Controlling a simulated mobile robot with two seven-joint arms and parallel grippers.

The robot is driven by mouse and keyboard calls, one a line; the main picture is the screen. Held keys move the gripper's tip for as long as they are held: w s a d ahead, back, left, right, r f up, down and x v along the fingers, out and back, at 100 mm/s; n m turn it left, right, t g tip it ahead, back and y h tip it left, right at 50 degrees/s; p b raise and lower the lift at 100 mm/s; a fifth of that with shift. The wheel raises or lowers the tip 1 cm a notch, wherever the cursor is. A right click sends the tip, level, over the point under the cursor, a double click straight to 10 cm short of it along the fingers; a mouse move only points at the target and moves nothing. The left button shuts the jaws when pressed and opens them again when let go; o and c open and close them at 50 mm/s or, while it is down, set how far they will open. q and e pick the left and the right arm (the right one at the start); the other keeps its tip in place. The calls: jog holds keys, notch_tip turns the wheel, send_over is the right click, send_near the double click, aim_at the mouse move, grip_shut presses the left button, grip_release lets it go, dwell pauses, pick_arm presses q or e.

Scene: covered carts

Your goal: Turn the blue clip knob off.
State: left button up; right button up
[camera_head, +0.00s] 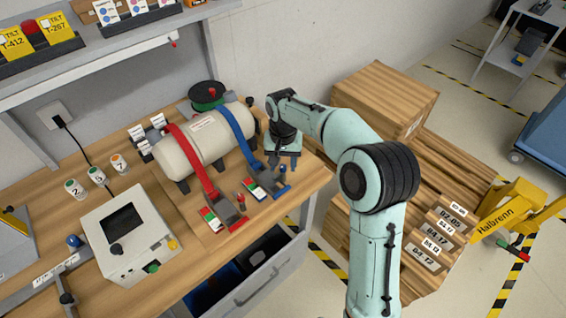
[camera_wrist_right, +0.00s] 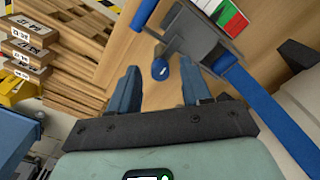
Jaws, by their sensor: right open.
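The blue clip (camera_head: 274,184) lies near the right edge of the wooden bench, at the lower end of a blue strap (camera_head: 240,133) around a beige cylinder (camera_head: 207,140). A small blue knob (camera_head: 283,169) stands beside its grey part, just below my right gripper (camera_head: 284,162). In the right wrist view the knob (camera_wrist_right: 160,69) shows between the two fingers of my right gripper (camera_wrist_right: 160,78), which are open and apart from it on both sides. The clip's red, white and green label (camera_wrist_right: 233,14) is at the top there. My left gripper is not in view.
A red clip (camera_head: 232,220) with a red knob (camera_head: 241,198) lies to the left, on a red strap. A control box (camera_head: 125,235) stands at the lower left. Wooden crates (camera_head: 385,95) stand right of the bench; an open drawer (camera_head: 255,270) is below.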

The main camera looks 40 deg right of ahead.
grip_shut()
jog(key=shift+m, duration=0.3)
jog(key=m, duration=0.3)
jog(key=shift+p, duration=0.35)
jog(key=m, duration=0.5)
jog(key=m+p, duration=0.1)
jog(key=m, duration=0.3)
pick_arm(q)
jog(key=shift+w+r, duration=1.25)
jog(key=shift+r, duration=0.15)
pick_arm(e)
jog(key=shift+m, duration=2.1)
